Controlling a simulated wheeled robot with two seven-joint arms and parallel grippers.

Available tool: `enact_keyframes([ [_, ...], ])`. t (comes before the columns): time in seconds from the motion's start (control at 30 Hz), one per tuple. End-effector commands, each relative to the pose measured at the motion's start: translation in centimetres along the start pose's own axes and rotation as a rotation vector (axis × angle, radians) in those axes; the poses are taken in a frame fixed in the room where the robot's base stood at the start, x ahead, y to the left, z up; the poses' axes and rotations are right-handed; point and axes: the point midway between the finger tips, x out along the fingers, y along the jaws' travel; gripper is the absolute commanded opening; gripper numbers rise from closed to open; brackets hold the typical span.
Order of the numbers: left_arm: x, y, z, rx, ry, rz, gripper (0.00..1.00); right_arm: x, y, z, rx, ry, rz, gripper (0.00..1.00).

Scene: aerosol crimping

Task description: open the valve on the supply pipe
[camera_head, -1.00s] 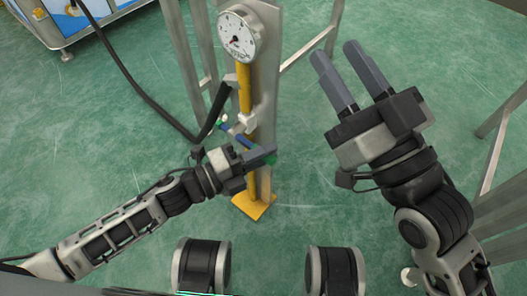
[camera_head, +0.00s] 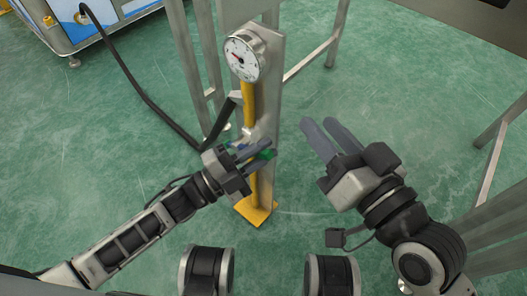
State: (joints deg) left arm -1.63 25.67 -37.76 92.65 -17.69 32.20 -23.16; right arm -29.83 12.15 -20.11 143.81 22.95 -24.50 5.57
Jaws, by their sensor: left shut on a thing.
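The yellow supply pipe (camera_head: 248,104) runs down a grey post below a round white gauge (camera_head: 243,57). The valve (camera_head: 247,135) sits low on this pipe, with a pale body and a blue and green handle (camera_head: 265,154). My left gripper (camera_head: 267,146) is at the valve, its fingers shut on the handle. The fingers and wrist hide most of the handle. My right gripper (camera_head: 316,126) is open and empty, in the air to the right of the post.
A black hose (camera_head: 150,102) runs from a blue and white machine (camera_head: 75,25) to the pipe. The post stands on a yellow foot (camera_head: 256,211). Grey frame legs (camera_head: 335,35) stand behind, and another frame (camera_head: 492,165) is at right. Green floor lies between.

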Motion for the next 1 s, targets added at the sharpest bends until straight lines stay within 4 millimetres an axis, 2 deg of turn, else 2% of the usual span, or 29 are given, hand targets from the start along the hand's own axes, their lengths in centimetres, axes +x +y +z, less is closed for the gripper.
enact_keyframes([
  [0.63, -0.14, -0.46, 0.11, -0.057, -0.002, -0.022, 0.00, -0.30, -0.08, 0.72, 0.044, -0.039, 0.008, 0.36],
  [0.67, -0.14, -0.46, 0.11, -0.057, -0.002, -0.022, 0.21, -0.30, -0.08, 0.72, 0.044, -0.039, 0.009, 0.36],
  [0.7, -0.14, -0.45, 0.11, -0.057, -0.002, -0.022, 0.32, -0.30, -0.08, 0.72, 0.044, -0.039, 0.009, 0.36],
  [0.73, -0.13, -0.45, 0.11, -0.057, -0.002, -0.022, 0.37, -0.30, -0.08, 0.72, 0.044, -0.039, 0.009, 0.36],
  [1.0, -0.09, -0.48, 0.07, -0.057, -0.001, -0.023, 0.37, -0.30, -0.07, 0.72, 0.043, -0.038, 0.009, 0.36],
])
